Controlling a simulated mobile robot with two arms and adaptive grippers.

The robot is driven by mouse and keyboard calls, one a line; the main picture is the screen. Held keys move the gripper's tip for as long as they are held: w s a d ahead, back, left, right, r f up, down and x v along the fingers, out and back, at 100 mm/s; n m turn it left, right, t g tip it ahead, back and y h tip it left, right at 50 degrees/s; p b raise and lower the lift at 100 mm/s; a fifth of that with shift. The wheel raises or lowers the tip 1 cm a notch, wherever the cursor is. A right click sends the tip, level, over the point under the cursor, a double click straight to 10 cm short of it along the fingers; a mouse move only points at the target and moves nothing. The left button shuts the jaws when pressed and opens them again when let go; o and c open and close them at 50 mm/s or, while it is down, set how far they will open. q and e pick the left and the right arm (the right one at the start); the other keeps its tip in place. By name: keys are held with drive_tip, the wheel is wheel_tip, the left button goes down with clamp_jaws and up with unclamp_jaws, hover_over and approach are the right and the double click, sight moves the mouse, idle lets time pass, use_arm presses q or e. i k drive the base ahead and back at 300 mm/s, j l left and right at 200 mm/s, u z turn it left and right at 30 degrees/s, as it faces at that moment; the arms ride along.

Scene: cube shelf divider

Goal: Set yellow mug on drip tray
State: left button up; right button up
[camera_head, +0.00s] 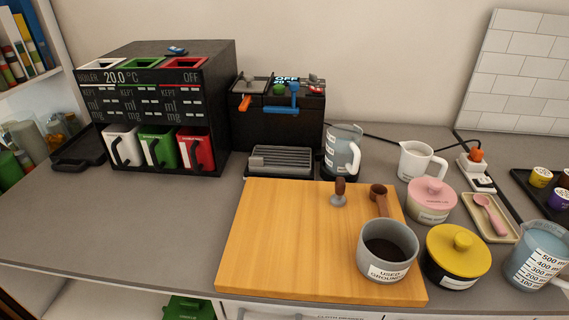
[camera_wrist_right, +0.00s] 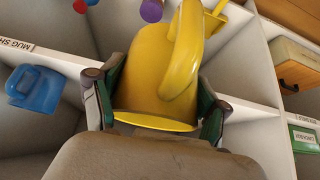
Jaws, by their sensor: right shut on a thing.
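The yellow mug (camera_wrist_right: 150,70) fills the middle of the right wrist view, with its curved handle towards the camera's upper right. My right gripper (camera_wrist_right: 158,100) is shut on it, one finger on each side of its body. The mug is tilted in this view, and white shelf dividers show behind it. Neither gripper nor the yellow mug shows in the head view.
A wooden board (camera_head: 290,240) lies in front of the drip tray, with a grey used-grounds pot (camera_head: 387,268) on it. A glass jug (camera_head: 341,150) stands right of the tray. A blue mug (camera_wrist_right: 35,88) is in the shelf compartment left of my right gripper.

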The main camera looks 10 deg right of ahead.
sight(286, 162)
drive_tip(key=k+j, duration=0.2)
drive_tip(key=k, duration=0.3)
drive_tip(key=k+j, duration=0.15)
drive_tip(key=k, duration=0.35)
